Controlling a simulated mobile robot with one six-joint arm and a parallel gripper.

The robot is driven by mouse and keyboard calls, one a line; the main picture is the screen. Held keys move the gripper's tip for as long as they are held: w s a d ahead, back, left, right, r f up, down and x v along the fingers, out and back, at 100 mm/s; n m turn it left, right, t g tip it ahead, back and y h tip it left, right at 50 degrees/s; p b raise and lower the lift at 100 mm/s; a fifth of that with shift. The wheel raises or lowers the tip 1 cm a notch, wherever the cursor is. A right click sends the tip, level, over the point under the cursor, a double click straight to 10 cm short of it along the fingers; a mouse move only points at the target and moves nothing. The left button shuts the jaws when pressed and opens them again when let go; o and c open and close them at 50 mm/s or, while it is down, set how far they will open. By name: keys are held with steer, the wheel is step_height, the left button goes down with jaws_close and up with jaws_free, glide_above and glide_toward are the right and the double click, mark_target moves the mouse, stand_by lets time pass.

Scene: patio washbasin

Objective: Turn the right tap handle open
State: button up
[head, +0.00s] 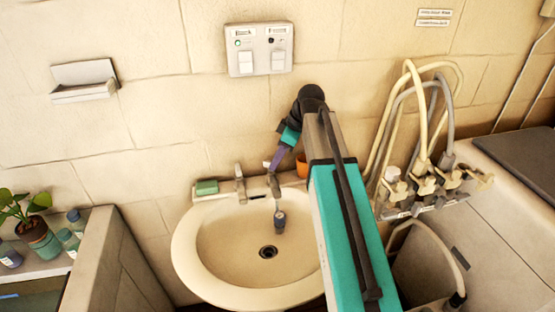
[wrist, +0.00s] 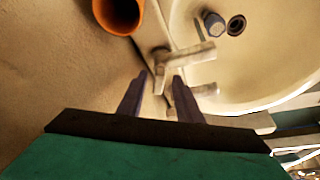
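The basin (head: 208,247) has two pale metal taps at its back edge. The left tap (head: 239,186) stands clear of my arm. The right tap (head: 273,187) is just below my gripper (head: 275,164), which comes down from the upper right. In the wrist view, my gripper (wrist: 160,76) is open, with a gap between its two dark fingers. The right tap (wrist: 186,54) lies just beyond the fingertips, and the left tap (wrist: 198,91) shows partly behind the right-hand finger. I cannot tell whether a finger touches the right handle.
An orange cup (wrist: 117,14) stands close to the right tap, partly hidden by my arm in the head view (head: 302,166). Green soap (head: 206,187) lies left of the taps. A dark plug (head: 280,220) hangs above the drain (head: 267,252). Hoses (head: 424,120) rise at right.

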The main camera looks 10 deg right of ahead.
steer(key=b+v, duration=0.2)
steer(key=v, duration=1.1)
steer(key=shift+r, duration=0.2)
steer(key=shift+s+f, duration=0.15)
